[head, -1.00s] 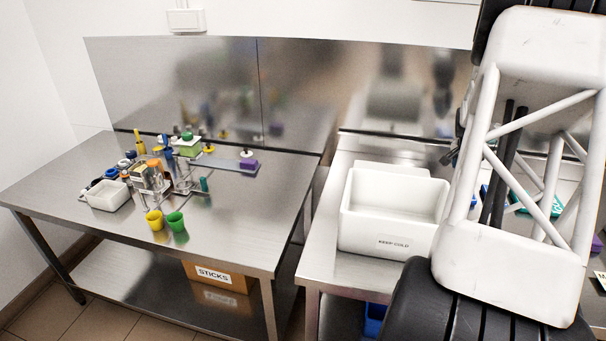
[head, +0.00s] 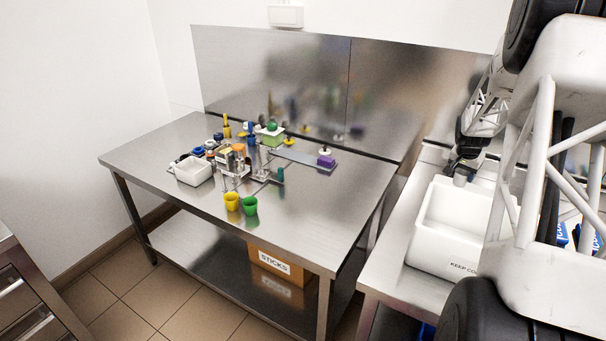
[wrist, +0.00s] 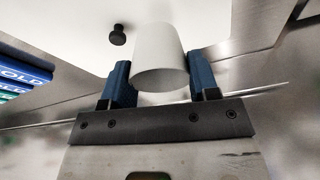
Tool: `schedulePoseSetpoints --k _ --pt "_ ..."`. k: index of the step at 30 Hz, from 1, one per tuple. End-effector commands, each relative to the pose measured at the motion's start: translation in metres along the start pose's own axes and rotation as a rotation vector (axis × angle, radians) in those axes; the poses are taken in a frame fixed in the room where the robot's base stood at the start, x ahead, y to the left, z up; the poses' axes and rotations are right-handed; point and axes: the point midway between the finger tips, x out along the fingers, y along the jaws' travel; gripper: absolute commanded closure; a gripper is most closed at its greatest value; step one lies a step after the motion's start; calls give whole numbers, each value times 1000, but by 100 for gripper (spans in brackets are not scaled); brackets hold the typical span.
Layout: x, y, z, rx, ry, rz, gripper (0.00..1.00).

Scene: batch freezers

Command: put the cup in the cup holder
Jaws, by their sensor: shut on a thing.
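My gripper (wrist: 160,78) is shut on a white cup (wrist: 161,50), held between its two blue fingers in the wrist view. In the head view my gripper (head: 463,166) is at the right, over the back of the white KEEP COLD bin; the cup shows there only as a small pale patch, hard to make out. A wire rack (head: 268,176) stands on the left steel table, with a yellow cup (head: 232,202) and a green cup (head: 250,207) in front of it. I cannot tell for certain which fixture is the cup holder.
The KEEP COLD bin (head: 440,243) stands on the right bench. A STICKS box (head: 276,262) is on the lower shelf.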

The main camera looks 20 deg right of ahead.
Motion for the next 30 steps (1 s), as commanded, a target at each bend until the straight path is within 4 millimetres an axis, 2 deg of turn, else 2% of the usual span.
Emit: schedulePoseSetpoints --k 1,3,17,30 --pt "0 -16 6 -25 -1 -7 70" --pt "0 -36 13 -54 -1 -16 70" --pt "-6 -159 70 -255 -1 -76 70" --pt "-17 -268 142 -447 0 -132 70"
